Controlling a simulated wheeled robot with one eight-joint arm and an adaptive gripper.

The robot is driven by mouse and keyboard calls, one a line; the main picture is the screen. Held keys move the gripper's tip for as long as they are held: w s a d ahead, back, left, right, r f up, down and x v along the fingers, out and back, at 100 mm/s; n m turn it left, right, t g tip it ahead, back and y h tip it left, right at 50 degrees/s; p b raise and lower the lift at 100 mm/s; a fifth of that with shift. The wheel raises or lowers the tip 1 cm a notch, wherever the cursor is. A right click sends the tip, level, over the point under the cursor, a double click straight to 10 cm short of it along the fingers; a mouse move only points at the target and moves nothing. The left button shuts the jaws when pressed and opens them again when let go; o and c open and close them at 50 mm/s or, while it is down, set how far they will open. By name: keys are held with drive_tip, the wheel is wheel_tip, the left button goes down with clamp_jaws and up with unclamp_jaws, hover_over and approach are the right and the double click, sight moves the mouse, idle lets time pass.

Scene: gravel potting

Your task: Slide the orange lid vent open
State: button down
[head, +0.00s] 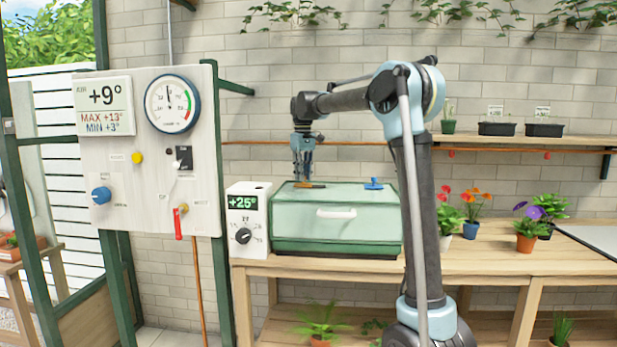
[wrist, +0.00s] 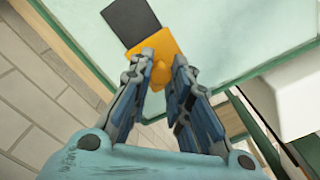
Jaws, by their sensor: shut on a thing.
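The orange lid vent (head: 316,186) is on the left part of the green propagator lid (head: 338,195). In the wrist view the orange vent (wrist: 152,45) is a flat plate with a small raised grip, and a dark rectangle (wrist: 130,20) adjoins its far edge. My gripper (head: 302,181) reaches down to the vent from above. In the wrist view my gripper (wrist: 162,66) has its two fingers on either side of the raised grip, shut on it. The fingers hide part of the vent.
A blue vent (head: 374,184) sits on the lid to the right. A white control box (head: 247,222) reading +25° stands left of the propagator on the wooden bench (head: 480,257). Potted flowers (head: 472,212) stand to the right. A brick wall is behind.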

drive_tip(key=shift+a, duration=0.15)
drive_tip(key=c, duration=1.4)
unclamp_jaws()
drive_tip(key=shift+a, duration=0.1)
drive_tip(key=shift+c, duration=0.2)
wheel_tip(320, 180, up, 12)
drive_tip(key=shift+f, duration=0.1)
